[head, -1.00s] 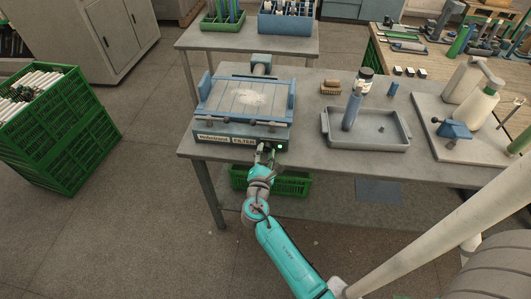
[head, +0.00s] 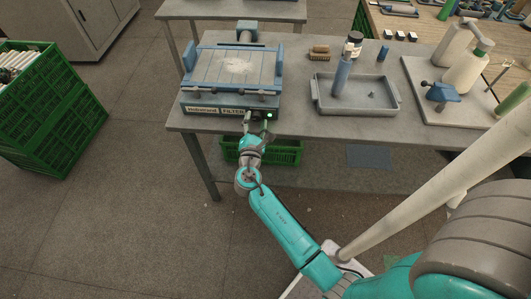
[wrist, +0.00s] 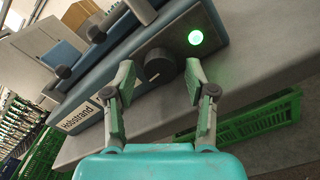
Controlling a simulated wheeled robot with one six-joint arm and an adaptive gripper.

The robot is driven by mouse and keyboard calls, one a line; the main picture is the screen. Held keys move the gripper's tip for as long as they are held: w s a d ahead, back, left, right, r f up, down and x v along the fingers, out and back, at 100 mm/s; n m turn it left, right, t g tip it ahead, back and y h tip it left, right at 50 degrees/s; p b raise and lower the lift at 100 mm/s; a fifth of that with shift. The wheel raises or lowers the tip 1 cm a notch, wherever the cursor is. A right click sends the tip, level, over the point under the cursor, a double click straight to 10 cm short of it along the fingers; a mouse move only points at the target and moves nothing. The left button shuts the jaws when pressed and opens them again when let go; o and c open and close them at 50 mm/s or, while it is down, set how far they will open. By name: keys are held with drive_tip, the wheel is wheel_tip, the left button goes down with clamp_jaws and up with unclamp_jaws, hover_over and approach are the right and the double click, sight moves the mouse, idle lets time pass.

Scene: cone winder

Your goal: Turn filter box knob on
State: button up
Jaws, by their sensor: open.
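A green lamp (wrist: 195,37) glows beside the knob. My gripper (wrist: 160,88) is open, with one finger on each side of the knob in the picture. I cannot tell whether the fingers touch it. In the head view, my gripper (head: 257,122) is at the panel's right end and hides the knob.
A grey tray (head: 358,98) with a blue cylinder stands to the right of the box. A green crate (head: 262,152) is below the table. Stacked green crates (head: 55,120) stand at left. The floor in front is clear.

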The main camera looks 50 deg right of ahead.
drive_tip(key=n, duration=0.2)
drive_tip(key=shift+s+f+n, duration=0.1)
drive_tip(key=shift+n, duration=0.2)
drive_tip(key=v, duration=1)
drive_tip(key=s+a+f+m+y, duration=0.1)
drive_tip(key=s+a+f+y, duration=0.2)
drive_tip(key=s, duration=0.2)
drive_tip(key=s+a+f+m+y, duration=0.2)
drive_tip(key=s+a+f+y, duration=0.1)
drive_tip(key=s, duration=0.3)
drive_tip(key=s+a+f+m+t+y, duration=0.1)
drive_tip(key=s+a+f+y, duration=0.2)
drive_tip(key=s, duration=0.2)
drive_tip(key=shift+s+y, duration=0.2)
drive_tip(key=shift+y, duration=0.2)
